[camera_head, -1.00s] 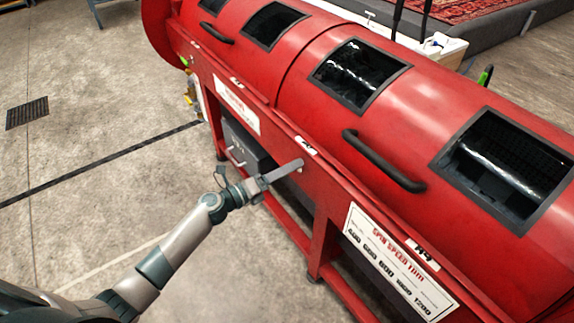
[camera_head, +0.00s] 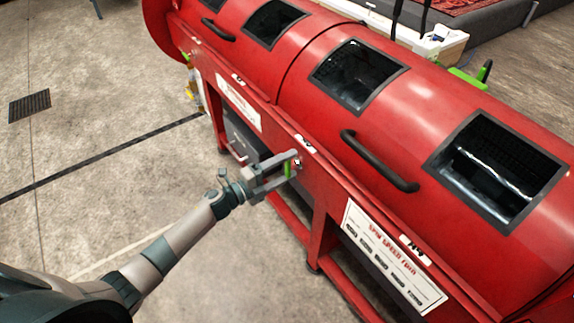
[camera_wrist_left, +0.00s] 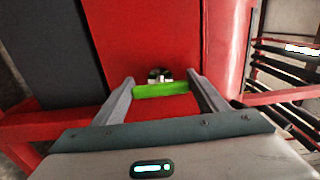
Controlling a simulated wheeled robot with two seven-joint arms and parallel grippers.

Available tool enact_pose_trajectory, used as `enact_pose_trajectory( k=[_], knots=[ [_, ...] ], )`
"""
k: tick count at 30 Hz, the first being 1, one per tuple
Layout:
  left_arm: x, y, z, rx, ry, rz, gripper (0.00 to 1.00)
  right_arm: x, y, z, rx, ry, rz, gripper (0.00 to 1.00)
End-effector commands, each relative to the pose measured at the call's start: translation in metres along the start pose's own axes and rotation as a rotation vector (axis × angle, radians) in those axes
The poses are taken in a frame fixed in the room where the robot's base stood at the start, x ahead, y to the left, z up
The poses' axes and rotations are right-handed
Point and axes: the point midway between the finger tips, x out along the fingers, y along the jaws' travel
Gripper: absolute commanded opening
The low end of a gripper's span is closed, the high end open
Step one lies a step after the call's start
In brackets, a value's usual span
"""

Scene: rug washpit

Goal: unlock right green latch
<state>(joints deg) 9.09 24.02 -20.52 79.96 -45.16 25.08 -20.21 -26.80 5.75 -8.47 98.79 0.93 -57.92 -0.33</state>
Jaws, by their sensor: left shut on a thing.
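The right green latch (camera_head: 288,171) is on the front rail of the red drum machine (camera_head: 330,185). My left gripper (camera_head: 283,168) is at the latch, with a finger on either side. In the left wrist view, the latch (camera_wrist_left: 160,90) shows as a bright green bar lying across between the two grey fingers of the gripper (camera_wrist_left: 160,79). The fingers are shut on it. A small metal fitting (camera_wrist_left: 159,74) sits just beyond the bar on the red panel. My right gripper is not in view.
A black handle (camera_head: 380,160) and dark windows (camera_head: 500,170) are on the drum. A white sign (camera_head: 390,262) is on the lower right front. A green item with a black handle (camera_head: 468,77) stands behind the machine.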

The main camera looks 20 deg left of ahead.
Motion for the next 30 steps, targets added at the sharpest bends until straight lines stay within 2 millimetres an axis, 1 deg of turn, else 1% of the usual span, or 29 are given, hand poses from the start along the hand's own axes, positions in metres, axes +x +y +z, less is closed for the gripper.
enact_pose_trajectory(
  k=[11,12,13,14,24,28,30],
  knots=[
    [-0.001,0.001,0.001,-0.009,-0.001,0.002,0.44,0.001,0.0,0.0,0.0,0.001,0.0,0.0],
    [-0.001,0.001,0.001,-0.009,-0.001,0.002,0.76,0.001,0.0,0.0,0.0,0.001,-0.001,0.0],
    [-0.001,0.001,0.0,-0.008,-0.001,0.002,0.83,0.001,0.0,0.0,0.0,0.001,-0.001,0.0],
    [-0.001,0.001,0.0,-0.008,-0.001,0.002,0.85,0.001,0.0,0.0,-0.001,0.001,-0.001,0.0],
    [-0.001,0.001,0.0,-0.006,0.0,0.0,0.85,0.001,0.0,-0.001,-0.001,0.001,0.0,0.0],
    [-0.007,0.001,0.0,-0.006,0.0,0.001,0.85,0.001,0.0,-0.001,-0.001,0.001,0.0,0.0],
    [-0.013,0.001,0.001,-0.006,-0.001,0.001,0.85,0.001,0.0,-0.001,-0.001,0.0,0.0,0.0]
  ],
)
